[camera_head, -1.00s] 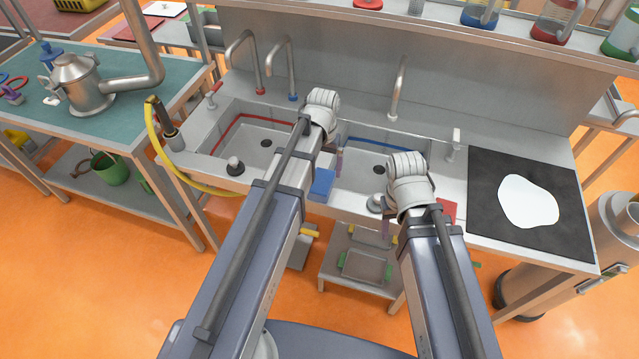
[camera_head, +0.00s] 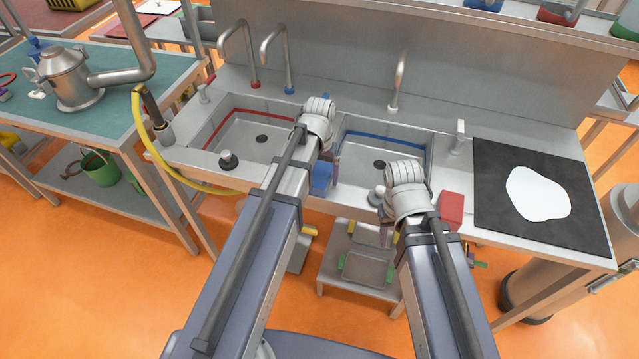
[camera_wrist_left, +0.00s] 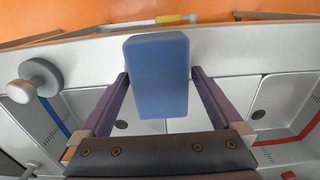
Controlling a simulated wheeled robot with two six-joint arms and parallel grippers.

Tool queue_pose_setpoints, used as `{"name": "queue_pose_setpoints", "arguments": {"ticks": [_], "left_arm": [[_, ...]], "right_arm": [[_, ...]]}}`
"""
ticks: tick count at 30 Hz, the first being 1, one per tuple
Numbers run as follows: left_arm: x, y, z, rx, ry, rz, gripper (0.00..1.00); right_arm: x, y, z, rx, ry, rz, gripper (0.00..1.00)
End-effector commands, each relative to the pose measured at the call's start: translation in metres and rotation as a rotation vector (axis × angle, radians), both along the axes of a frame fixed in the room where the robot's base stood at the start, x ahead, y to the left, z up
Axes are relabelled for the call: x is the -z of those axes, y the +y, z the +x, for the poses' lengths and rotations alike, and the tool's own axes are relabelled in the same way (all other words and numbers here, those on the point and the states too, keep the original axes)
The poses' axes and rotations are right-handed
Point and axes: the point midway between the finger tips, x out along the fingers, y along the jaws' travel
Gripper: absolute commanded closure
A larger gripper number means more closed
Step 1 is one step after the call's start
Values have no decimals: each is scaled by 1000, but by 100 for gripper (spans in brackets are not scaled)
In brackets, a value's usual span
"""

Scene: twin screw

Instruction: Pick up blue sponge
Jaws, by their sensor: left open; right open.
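The blue sponge (camera_head: 321,177) is a block on the front rim of the sink counter, between the two basins. In the left wrist view the sponge (camera_wrist_left: 157,72) stands between the two purple fingers of my left gripper (camera_wrist_left: 158,76). My right gripper (camera_head: 385,235) is open, pointing down at the counter's front edge by the right basin.
A red block (camera_head: 451,210) sits right of my right wrist. A black mat (camera_head: 490,190) with a white patch lies at the right. Two basins with red (camera_head: 222,127) and blue (camera_head: 385,137) stripes and several taps stand behind. A low stool (camera_head: 335,272) is below.

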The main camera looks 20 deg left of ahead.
Motion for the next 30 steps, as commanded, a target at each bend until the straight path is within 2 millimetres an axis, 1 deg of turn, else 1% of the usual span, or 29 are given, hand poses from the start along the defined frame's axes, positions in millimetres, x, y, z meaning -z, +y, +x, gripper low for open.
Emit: {"name": "queue_pose_setpoints", "arguments": {"ticks": [5,6,25,30], "left_arm": [[-1,0,0,0,0,0,0],[-1,0,0,0,0,0,2],[-1,0,0,0,0,0,73],[-1,0,0,0,0,0,74]], "right_arm": [[-1,0,0,0,0,0,50],[-1,0,0,0,0,0,50],[-1,0,0,0,0,0,50],[-1,0,0,0,0,0,50]]}}
